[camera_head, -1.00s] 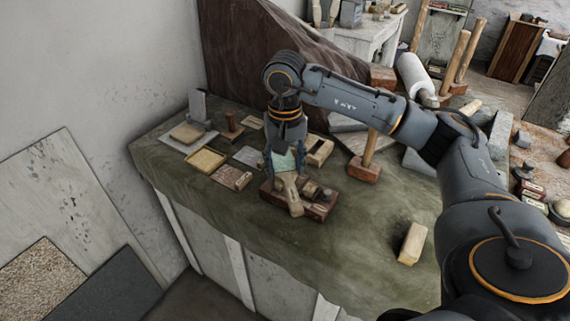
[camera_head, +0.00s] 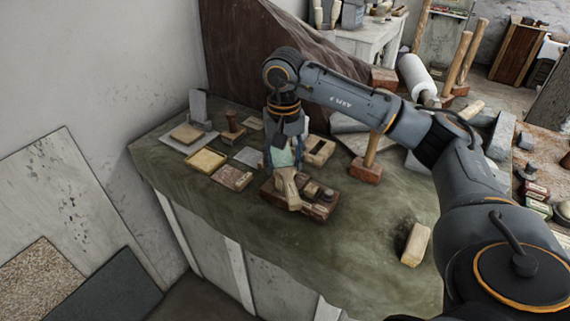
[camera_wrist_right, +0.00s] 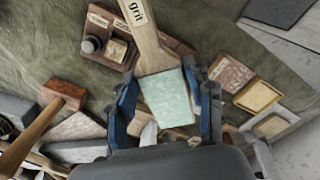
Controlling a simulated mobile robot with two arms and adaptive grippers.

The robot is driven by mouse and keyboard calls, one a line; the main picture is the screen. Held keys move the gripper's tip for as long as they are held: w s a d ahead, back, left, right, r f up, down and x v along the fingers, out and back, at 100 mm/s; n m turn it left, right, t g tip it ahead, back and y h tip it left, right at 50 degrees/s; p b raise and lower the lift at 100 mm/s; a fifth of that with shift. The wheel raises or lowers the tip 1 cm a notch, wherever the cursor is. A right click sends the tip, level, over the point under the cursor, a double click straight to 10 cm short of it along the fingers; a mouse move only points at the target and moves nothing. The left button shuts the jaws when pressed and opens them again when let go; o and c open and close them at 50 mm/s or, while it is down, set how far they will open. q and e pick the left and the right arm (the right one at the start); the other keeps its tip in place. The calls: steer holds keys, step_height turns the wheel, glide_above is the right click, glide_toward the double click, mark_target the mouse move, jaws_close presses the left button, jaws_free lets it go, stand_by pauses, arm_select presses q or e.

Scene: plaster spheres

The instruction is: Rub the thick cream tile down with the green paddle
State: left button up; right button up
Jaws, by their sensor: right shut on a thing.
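My right gripper (camera_head: 283,150) is shut on the green paddle (camera_head: 284,158) above the cloth-covered bench. In the right wrist view the paddle's pale green face (camera_wrist_right: 167,98) sits between the fingers, and its wooden handle, marked "grit", points away from them. A tan-cream tile (camera_head: 187,132) lies on a pale slab at the bench's left end, apart from the paddle; it also shows in the wrist view (camera_wrist_right: 272,126). A yellowish-edged cream tile (camera_head: 205,160) lies nearer; I cannot tell for sure which is the thick one. My left gripper is out of view.
A brown wooden tray (camera_head: 320,211) with small blocks lies under the paddle handle. A pinkish tile (camera_head: 232,177) lies left of it. A mallet (camera_head: 367,170) stands to the right, and a cream block (camera_head: 415,244) lies near the front edge. Bare cloth lies between.

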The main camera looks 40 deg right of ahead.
mark_target(288, 178)
steer(key=shift+s+a+f, duration=0.2)
steer(key=shift+s, duration=0.45)
steer(key=shift+s+a+b, duration=0.2)
steer(key=shift+s+a, duration=0.1)
steer(key=shift+s, duration=0.45)
steer(key=shift+s+a+b, duration=0.15)
steer(key=shift+s+a, duration=0.15)
steer(key=shift+s, duration=0.4)
steer(key=shift+w+d+r, duration=0.1)
steer(key=shift+w+d, duration=0.2)
steer(key=shift+w, duration=0.45)
steer(key=shift+w+d+r, duration=0.1)
steer(key=shift+w+d, duration=0.2)
steer(key=shift+w, duration=0.4)
steer(key=shift+w+d, duration=0.3)
steer(key=shift+w, duration=0.45)
steer(key=shift+s+a+b, duration=0.1)
steer(key=shift+s+b, duration=0.15)
steer(key=shift+b, duration=0.05)
steer(key=shift+s+a+f, duration=0.1)
steer(key=shift+s+a, duration=0.1)
steer(key=shift+s, duration=0.25)
steer(key=shift+s+a+b, duration=0.2)
steer(key=shift+s+a, duration=0.1)
steer(key=shift+s, duration=0.45)
steer(key=shift+s+a+b, duration=0.2)
steer(key=shift+s+a, duration=0.1)
steer(key=shift+s, duration=0.45)
steer(key=shift+w, duration=0.1)
